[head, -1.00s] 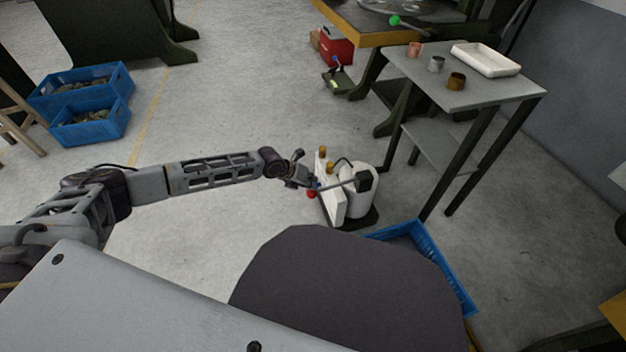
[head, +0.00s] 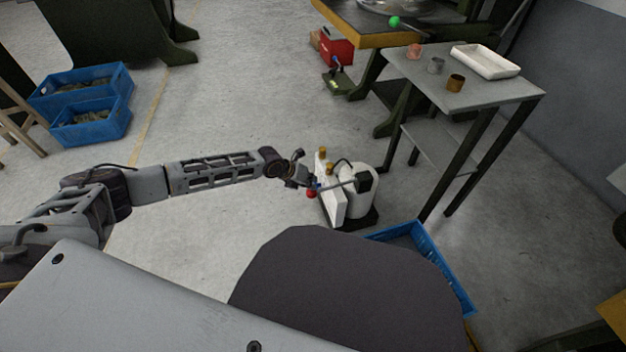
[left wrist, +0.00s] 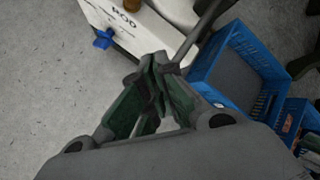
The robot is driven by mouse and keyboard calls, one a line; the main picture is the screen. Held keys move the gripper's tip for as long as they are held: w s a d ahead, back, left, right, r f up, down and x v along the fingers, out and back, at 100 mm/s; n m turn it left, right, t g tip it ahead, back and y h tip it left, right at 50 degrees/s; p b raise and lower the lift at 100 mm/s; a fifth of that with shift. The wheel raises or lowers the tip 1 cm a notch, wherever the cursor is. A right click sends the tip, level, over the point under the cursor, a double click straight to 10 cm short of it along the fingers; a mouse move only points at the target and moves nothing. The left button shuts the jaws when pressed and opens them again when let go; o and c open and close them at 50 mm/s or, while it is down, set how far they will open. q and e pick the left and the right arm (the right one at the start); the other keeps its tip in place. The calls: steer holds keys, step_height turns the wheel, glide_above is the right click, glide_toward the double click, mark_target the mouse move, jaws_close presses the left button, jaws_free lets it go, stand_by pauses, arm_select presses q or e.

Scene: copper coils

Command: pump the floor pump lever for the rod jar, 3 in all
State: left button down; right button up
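The floor pump has a white upright panel (head: 331,198) and a white jar (head: 359,199) on a dark base on the floor. In the left wrist view the panel (left wrist: 118,24) reads "ROD". The grey lever (head: 338,186) runs from a black block (head: 367,182) to a red knob (head: 311,194). My left gripper (head: 308,185) is at the knob end of the lever. In the left wrist view the fingertips (left wrist: 157,72) close around the end of the lever (left wrist: 190,45); the red knob is hidden there. My right gripper is not in view.
A blue crate (head: 445,265) stands right of the pump, close to it. A grey table (head: 500,94) with small coils and a white tray (head: 485,61) stands behind. A green pedal (head: 339,82) and red box (head: 336,50) are farther back. Floor left of the pump is clear.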

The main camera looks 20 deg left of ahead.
arm_select(q)
step_height(320, 180, up, 6)
steer(key=p, duration=0.5)
steer(key=shift+w+d+r, duration=0.2)
steer(key=shift+w+d, duration=0.1)
steer(key=shift+d, duration=0.1)
stand_by(0.6)
stand_by(0.4)
steer(key=shift+w+d+r+p, duration=0.1)
steer(key=shift+d+r+p, duration=0.05)
steer(key=shift+r+p, duration=0.95)
steer(key=shift+w+d+r+p, duration=0.15)
steer(key=shift+r+p, duration=0.65)
steer(key=shift+r, duration=0.6)
steer(key=shift+s, duration=0.1)
stand_by(0.4)
